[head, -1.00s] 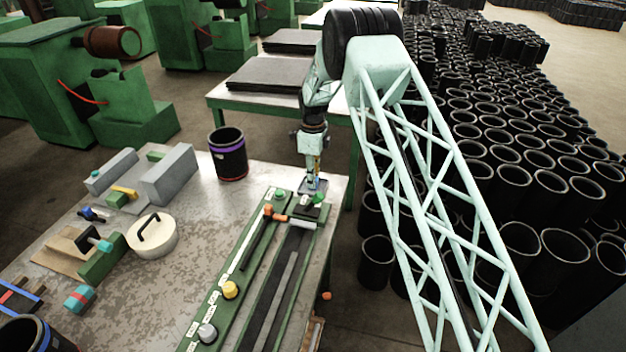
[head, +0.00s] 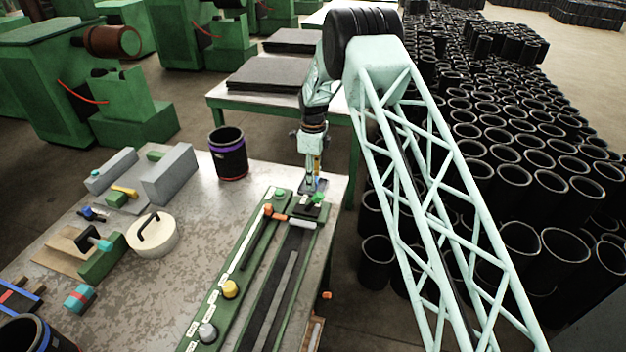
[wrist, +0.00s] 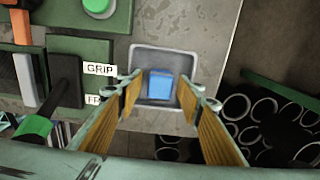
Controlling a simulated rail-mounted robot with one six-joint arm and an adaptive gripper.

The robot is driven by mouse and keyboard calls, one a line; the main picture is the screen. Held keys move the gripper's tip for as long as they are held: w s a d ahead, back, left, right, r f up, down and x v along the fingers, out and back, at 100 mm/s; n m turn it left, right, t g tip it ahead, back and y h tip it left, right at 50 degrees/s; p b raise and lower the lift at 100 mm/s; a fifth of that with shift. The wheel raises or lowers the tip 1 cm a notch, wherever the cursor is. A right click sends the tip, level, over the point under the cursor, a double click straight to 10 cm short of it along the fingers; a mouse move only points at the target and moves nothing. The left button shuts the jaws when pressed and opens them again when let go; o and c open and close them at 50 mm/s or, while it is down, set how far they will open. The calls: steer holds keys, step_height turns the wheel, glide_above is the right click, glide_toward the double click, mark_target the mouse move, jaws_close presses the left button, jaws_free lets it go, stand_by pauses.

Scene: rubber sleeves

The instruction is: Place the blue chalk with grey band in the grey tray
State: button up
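The grey tray (wrist: 179,62) is a small shallow tray near the table's far right corner; part of it also shows in the head view (head: 321,184). A blue block, which looks like the chalk (wrist: 160,86), is inside the tray's outline in the wrist view. No grey band can be made out on it. My gripper (wrist: 161,82) points down over the tray with its fingers apart. The block shows between the fingertips, with gaps on both sides. In the head view my gripper (head: 311,182) hides part of the tray.
A green panel (head: 215,295) with knobs and a long dark slot lies left of and nearer than the tray. A dark cylinder with a purple band (head: 228,155) stands farther left. The table edge is close on the tray's right, with black sleeves (head: 550,190) beyond.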

step_height(320, 180, up, 12)
steer(key=shift+r, duration=0.15)
stand_by(0.7)
stand_by(0.5)
